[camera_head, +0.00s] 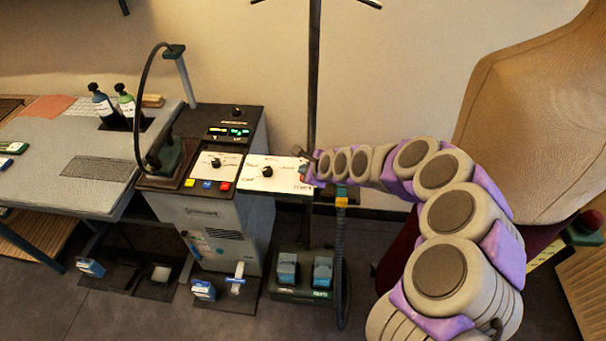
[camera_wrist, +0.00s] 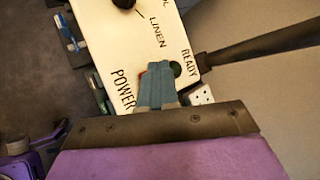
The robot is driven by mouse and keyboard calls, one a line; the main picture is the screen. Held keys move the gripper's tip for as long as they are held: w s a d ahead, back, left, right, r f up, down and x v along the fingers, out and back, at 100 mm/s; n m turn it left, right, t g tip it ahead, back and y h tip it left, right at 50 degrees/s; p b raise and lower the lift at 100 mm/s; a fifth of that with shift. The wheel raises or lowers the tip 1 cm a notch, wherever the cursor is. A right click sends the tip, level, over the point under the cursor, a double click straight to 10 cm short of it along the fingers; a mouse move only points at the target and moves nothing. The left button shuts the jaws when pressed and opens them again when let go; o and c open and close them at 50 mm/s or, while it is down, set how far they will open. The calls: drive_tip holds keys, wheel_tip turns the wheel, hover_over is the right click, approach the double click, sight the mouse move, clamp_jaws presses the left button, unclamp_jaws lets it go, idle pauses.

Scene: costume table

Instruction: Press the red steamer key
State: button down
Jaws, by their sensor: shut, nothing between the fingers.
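A white steamer panel (camera_head: 255,183) with a black knob (camera_head: 267,171) stands in front of my gripper (camera_head: 311,162). In the wrist view the panel (camera_wrist: 125,45) reads LINEN, READY and POWER. My gripper (camera_wrist: 158,84) is shut and empty, its blue-grey fingers over the panel end between POWER and READY. A sliver of red (camera_wrist: 142,76), seemingly the red key, shows beside the fingers; the rest is hidden. A small red patch (camera_head: 303,170) also shows by the gripper in the head view. I cannot tell whether the fingers touch it.
A left-hand control unit carries yellow, blue (camera_head: 206,184) and red (camera_head: 224,186) keys. An iron (camera_head: 170,157) stands beside it. A dark pole (camera_head: 314,75) rises behind the panel. A dress form (camera_head: 535,120) is at right. Foot pedals (camera_head: 288,267) are on the floor.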

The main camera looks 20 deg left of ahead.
wheel_tip(320, 180, up, 6)
drive_tip(key=p, duration=0.4)
drive_tip(key=shift+p, duration=0.3)
idle(0.6)
drive_tip(key=s+d+r+n+g+h, duration=0.25)
drive_tip(key=s+d+r+n, duration=0.75)
drive_tip(key=s+d+r, duration=0.5)
drive_tip(key=s+d+n+g+h, duration=0.2)
drive_tip(key=s+d+n, duration=0.1)
drive_tip(key=s+d, duration=0.7)
drive_tip(key=s+d+f+n+g+h, duration=0.1)
drive_tip(key=s+d+n+g+h, duration=0.1)
drive_tip(key=s+d, duration=0.8)
drive_tip(key=s+n+h, duration=0.1)
drive_tip(key=s, duration=0.5)
drive_tip(key=shift+s+d, duration=0.3)
drive_tip(key=shift+s, duration=0.05)
drive_tip(key=shift+g, duration=0.25)
